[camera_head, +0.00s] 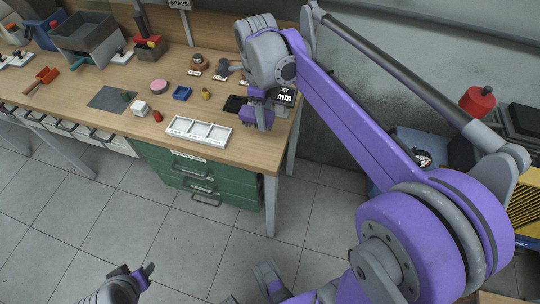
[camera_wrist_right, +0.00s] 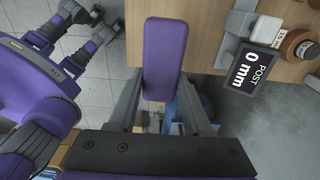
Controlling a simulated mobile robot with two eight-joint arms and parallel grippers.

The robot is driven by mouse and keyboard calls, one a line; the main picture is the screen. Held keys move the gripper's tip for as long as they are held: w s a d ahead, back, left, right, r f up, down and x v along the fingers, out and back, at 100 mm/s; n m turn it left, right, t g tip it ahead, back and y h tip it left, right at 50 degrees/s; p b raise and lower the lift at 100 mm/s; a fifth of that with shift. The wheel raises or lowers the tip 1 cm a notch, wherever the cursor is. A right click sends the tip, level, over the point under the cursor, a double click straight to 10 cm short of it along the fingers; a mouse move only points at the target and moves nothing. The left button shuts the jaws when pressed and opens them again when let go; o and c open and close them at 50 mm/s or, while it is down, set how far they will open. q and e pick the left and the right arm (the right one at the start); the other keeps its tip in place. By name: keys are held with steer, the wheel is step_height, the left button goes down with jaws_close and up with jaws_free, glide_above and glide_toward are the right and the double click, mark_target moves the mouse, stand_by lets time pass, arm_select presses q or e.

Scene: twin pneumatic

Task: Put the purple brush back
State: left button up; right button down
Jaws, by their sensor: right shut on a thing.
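My right gripper (camera_head: 258,115) is over the right end of the workbench, near its front edge. In the right wrist view, a long purple block, which I take to be the purple brush (camera_wrist_right: 165,50), sits between the two grey fingers of the right gripper (camera_wrist_right: 166,105). The gripper is shut on it. In the head view, the arm and fingers hide most of the brush. I cannot tell whether it touches the bench. My left gripper (camera_head: 140,278) is low at the bottom of the head view, away from the bench, and its jaw gap is unclear.
A white compartment tray (camera_head: 198,142) lies at the bench's front edge. A dark pad (camera_head: 234,104) and a display (camera_head: 285,97) reading "POST 0 mm" (camera_wrist_right: 257,69) are near the right gripper. Small pucks and blocks lie leftward. Green drawers (camera_head: 190,172) stand below.

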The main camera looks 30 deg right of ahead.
steer(key=shift+s+f, duration=0.2)
steer(key=shift+f, duration=0.1)
steer(key=f, duration=0.5)
steer(key=shift+w+f, duration=0.2)
steer(key=shift+f+b, duration=0.45)
steer(key=shift+f, duration=1.6)
steer(key=shift+f, duration=0.2)
steer(key=shift+c, duration=1.7)
jaws_free()
steer(key=shift+r, duration=0.15)
